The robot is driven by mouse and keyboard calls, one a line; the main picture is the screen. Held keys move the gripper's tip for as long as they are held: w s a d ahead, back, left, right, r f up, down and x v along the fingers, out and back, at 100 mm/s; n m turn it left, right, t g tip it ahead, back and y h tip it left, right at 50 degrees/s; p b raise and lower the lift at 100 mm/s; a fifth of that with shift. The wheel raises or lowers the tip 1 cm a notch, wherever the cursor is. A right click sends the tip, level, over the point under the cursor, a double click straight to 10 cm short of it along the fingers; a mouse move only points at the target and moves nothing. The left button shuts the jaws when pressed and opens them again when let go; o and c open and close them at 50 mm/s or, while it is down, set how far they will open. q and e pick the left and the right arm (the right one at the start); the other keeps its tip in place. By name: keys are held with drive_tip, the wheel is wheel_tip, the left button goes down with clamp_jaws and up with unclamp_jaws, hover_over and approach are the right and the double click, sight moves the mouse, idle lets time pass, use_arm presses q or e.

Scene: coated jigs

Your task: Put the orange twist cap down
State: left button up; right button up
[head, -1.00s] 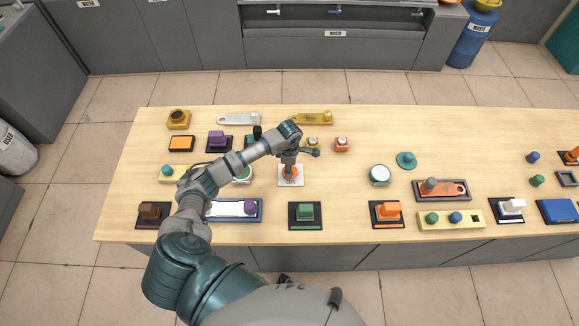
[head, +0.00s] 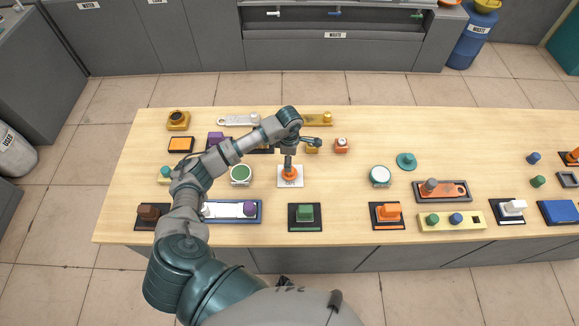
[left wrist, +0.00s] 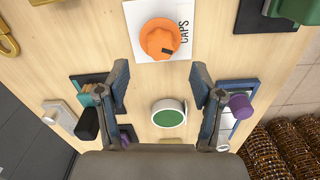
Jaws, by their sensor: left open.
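The orange twist cap (head: 290,174) rests on a white square pad (head: 282,183) on the wooden table. In the left wrist view the cap (left wrist: 158,40) is at the top centre, and its pad (left wrist: 180,50) carries the printed word CAPS. My left gripper (head: 289,160) is just above the cap in the head view. In the left wrist view its two fingers (left wrist: 159,82) are spread apart with nothing between them, and the cap lies clear beyond their tips. My right gripper is not in view.
A round green-topped piece (head: 241,173) stands left of the pad. A white tray with a purple knob (head: 249,209) and a green block on a dark base (head: 305,212) are nearer. A small orange piece (head: 341,145) is behind right. Bare table lies right of the pad.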

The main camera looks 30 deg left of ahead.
use_arm(q)
wheel_tip(320, 180, up, 6)
drive_tip(key=shift+f, duration=0.2)
idle(0.4)
